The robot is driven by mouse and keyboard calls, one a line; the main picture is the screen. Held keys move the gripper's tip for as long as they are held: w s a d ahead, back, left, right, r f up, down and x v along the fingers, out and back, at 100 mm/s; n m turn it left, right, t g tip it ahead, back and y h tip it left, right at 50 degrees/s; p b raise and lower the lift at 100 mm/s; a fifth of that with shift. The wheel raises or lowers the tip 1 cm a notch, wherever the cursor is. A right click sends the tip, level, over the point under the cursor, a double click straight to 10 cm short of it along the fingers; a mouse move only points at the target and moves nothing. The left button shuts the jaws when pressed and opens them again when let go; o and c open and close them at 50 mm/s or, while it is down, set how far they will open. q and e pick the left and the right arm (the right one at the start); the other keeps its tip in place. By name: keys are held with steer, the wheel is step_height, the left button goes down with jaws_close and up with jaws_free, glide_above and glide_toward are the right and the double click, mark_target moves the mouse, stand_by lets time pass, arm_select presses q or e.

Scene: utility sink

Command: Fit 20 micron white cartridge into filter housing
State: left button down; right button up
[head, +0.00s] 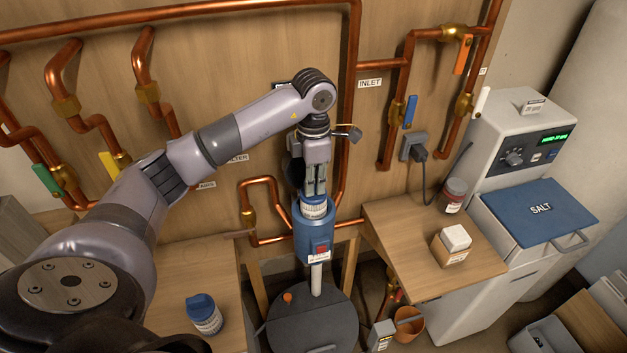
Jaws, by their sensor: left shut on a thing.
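My left gripper (315,190) points down and is shut on a white cylindrical cartridge (314,211) with a blue band and a printed label. The label is too small to read. The cartridge is upright at the top of the blue filter housing (302,243), which has a red button and a white label on its front. The lower part of the cartridge is hidden by the housing, and I cannot tell how deep it sits. My right gripper is not in view.
A dark-lidded jar (453,195) and a white-topped box (452,245) stand on the right bench (400,225). Copper pipes (346,120) run close behind the housing. A dark round drum (318,322) is below.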

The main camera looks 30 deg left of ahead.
arm_select(q)
steer(key=c, duration=2.1)
jaws_free()
steer(key=o, duration=0.5)
steer(key=shift+r, duration=0.1)
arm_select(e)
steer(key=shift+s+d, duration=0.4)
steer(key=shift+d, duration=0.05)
